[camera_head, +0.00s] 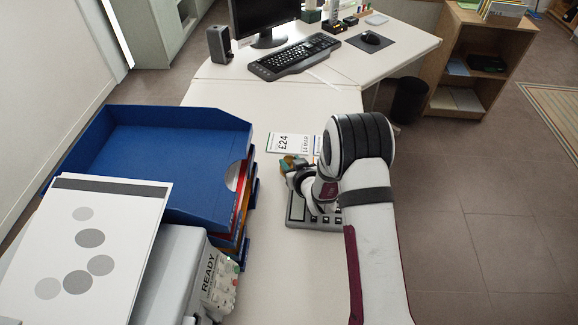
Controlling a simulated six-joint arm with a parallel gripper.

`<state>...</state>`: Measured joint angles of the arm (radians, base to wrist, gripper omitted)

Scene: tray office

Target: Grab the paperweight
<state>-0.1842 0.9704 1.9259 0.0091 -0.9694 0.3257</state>
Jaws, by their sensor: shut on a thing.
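My gripper (293,170) is over the white desk, left of my white arm, near the middle of the view. Only a little of the paperweight shows at the fingertips, and the fingers and wrist hide the rest. I cannot tell whether it touches the desk.
A grey calculator (296,213) lies just below my gripper, partly hidden by my arm. Flat price cards (291,143) lie just beyond it. A stack of blue trays (180,170) stands to the left. A keyboard (293,57) and monitor (265,15) stand farther back.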

